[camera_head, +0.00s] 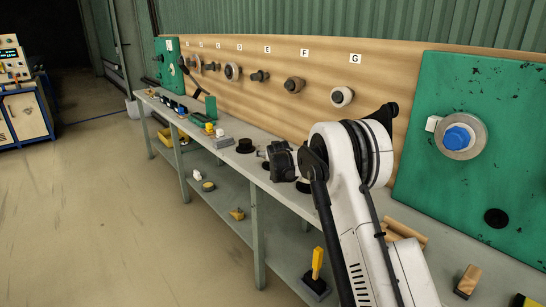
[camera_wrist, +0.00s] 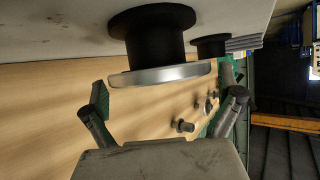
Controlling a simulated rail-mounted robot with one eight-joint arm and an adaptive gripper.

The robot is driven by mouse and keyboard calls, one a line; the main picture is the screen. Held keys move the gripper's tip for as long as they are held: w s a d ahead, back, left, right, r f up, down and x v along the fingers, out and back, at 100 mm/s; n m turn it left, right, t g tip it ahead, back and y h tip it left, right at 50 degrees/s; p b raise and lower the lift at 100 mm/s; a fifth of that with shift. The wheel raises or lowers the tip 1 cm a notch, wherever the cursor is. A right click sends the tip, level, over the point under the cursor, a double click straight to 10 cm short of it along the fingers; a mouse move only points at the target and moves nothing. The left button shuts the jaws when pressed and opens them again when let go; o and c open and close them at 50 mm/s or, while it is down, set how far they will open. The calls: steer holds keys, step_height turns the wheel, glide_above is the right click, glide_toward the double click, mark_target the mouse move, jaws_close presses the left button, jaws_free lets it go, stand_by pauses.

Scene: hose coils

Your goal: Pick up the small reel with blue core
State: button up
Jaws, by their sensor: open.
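A grey reel with a blue core (camera_head: 459,139) is mounted on the green panel at the right of the head view. It does not show in the wrist view. My gripper (camera_head: 282,161) is over the bench, well to the left of that reel. In the wrist view my gripper (camera_wrist: 163,84) is open, with one finger at each side. A black spool with a silvery flange (camera_wrist: 160,74) is ahead of it, roughly between the fingers. I cannot tell whether they touch; nothing is gripped.
The long grey bench (camera_head: 222,143) carries a black spool (camera_head: 245,146) and several small items. A wooden board (camera_head: 318,68) with lettered pegs stands behind. Wooden blocks (camera_head: 468,280) lie at the right. A yellow-handled tool (camera_head: 317,264) stands lower down. The floor at left is clear.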

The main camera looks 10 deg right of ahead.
steer(key=c, duration=1.2)
steer(key=shift+r, duration=0.1)
steer(key=shift+c, duration=0.2)
